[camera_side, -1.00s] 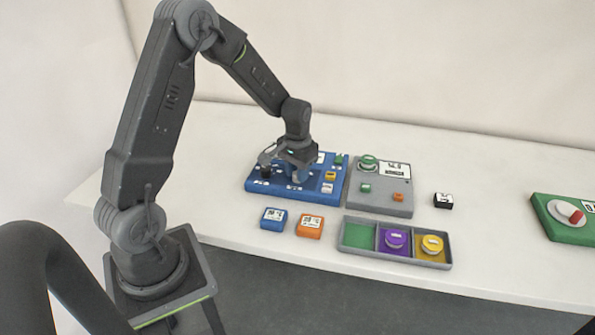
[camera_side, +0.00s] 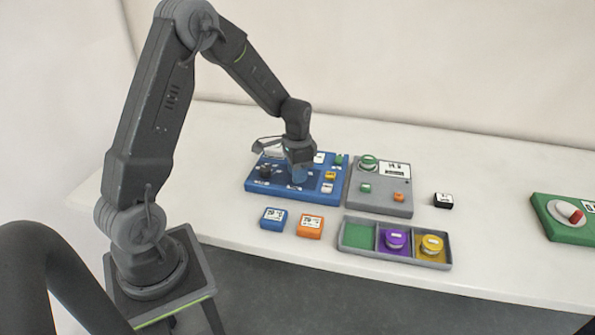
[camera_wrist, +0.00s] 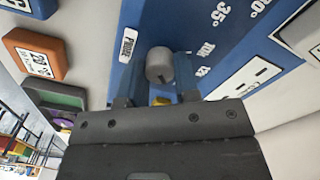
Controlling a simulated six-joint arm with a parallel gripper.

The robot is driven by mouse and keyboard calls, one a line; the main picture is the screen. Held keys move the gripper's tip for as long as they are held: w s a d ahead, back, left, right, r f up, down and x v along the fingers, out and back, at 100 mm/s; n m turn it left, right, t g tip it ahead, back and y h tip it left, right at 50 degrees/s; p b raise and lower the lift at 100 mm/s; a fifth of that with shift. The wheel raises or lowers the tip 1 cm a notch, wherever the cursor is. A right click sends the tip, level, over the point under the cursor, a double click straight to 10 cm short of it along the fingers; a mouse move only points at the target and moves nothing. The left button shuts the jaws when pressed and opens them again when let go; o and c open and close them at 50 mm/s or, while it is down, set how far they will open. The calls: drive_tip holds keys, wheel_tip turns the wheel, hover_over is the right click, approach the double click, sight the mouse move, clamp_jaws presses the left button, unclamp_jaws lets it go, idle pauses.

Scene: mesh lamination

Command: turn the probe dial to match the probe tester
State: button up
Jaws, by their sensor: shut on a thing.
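The probe dial, a small grey round knob (camera_wrist: 159,62), stands on the blue panel (camera_wrist: 150,20) beside a white PROBE label (camera_wrist: 129,45). My gripper (camera_wrist: 160,85) is shut on this knob, a blue finger on each side. In the side view my gripper (camera_side: 299,175) points down onto the blue panel (camera_side: 262,190) and hides the knob. A grey unit (camera_side: 380,203) with a white display (camera_side: 396,169) and a green round cap (camera_side: 368,162) stands just right of the panel. I cannot tell whether it is the probe tester; its reading is too small.
A blue block (camera_side: 272,218) and an orange block (camera_side: 310,226) lie in front of the panel. A grey tray (camera_side: 345,249) holds a purple and a yellow round piece. A black block (camera_side: 443,200) and a green board with a red-handled dial (camera_side: 562,235) stand right. Table space between them is clear.

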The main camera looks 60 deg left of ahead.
idle(0.3)
drive_tip(key=o, duration=0.9)
wheel_tip(320, 180, up, 14)
drive_tip(key=shift+f, duration=0.1)
drive_tip(key=s+d+r+n+t, duration=0.1)
drive_tip(key=s+d+r+t, duration=0.2)
drive_tip(key=s+d+r, duration=0.65)
drive_tip(key=s+d+t, duration=0.1)
drive_tip(key=s+d, duration=0.1)
drive_tip(key=s, duration=0.1)
drive_tip(key=s+d+f+n, duration=0.1)
drive_tip(key=s+d, duration=0.2)
drive_tip(key=s+d+f+t, duration=0.1)
drive_tip(key=s+d, duration=0.2)
drive_tip(key=shift+s+f+t, duration=0.2)
drive_tip(key=shift+s+t, duration=0.05)
drive_tip(key=shift+t, duration=0.05)
